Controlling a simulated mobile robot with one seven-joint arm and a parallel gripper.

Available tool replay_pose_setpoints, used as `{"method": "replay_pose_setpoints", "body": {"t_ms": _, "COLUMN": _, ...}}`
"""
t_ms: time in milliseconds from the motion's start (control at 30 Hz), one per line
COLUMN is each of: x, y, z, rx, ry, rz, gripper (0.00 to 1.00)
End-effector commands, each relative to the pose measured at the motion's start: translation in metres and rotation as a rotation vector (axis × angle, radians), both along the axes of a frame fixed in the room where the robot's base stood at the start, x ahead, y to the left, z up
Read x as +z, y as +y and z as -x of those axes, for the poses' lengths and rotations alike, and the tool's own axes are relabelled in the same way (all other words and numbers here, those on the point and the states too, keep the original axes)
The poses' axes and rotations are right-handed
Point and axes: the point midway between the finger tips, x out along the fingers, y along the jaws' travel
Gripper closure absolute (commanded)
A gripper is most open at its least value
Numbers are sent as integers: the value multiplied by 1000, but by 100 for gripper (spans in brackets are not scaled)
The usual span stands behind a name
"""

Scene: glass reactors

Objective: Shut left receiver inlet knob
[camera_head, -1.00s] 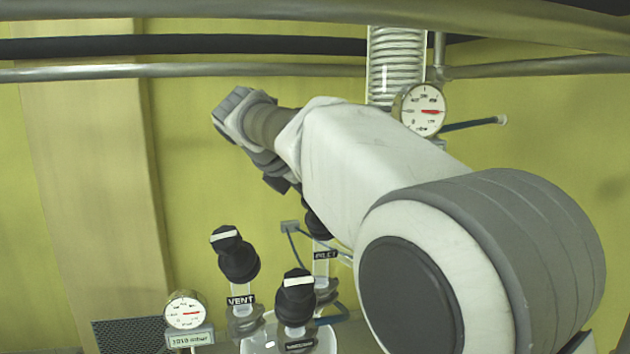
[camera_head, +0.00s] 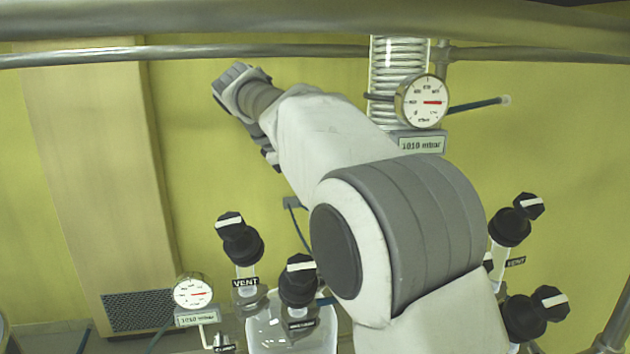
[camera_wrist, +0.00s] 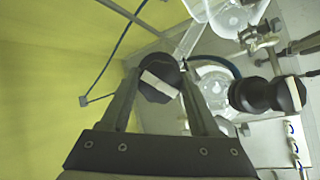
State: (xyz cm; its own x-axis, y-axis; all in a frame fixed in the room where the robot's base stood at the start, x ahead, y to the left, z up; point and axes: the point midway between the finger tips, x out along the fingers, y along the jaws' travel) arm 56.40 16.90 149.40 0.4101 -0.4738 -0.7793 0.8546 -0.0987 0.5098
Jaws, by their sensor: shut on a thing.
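In the wrist view, a black round knob (camera_wrist: 158,82) with a slanted white bar sits between the two fingertips of my gripper (camera_wrist: 160,73). The gripper is shut on it. Its label is not readable, so I cannot tell from this view alone that it is the inlet knob. In the head view my own arm hides the gripper and this knob. The left glass vessel (camera_head: 262,330) stands below, with a VENT knob (camera_head: 238,240) and another black knob (camera_head: 299,282) above it.
A second black knob (camera_wrist: 268,95) stands right of my gripper in the wrist view. A small gauge (camera_head: 193,293) is at lower left and a larger gauge (camera_head: 423,101) by the coil. More black knobs (camera_head: 510,227) stand at right. Horizontal pipes (camera_head: 250,51) cross the top.

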Motion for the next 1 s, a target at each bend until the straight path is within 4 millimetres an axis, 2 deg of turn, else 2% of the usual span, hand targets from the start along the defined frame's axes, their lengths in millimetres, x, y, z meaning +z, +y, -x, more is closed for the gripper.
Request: {"method": "replay_pose_setpoints", "body": {"t_ms": 1000, "x": 2, "y": -1, "z": -1, "rx": -819, "ry": -220, "rz": -466, "gripper": 94}}
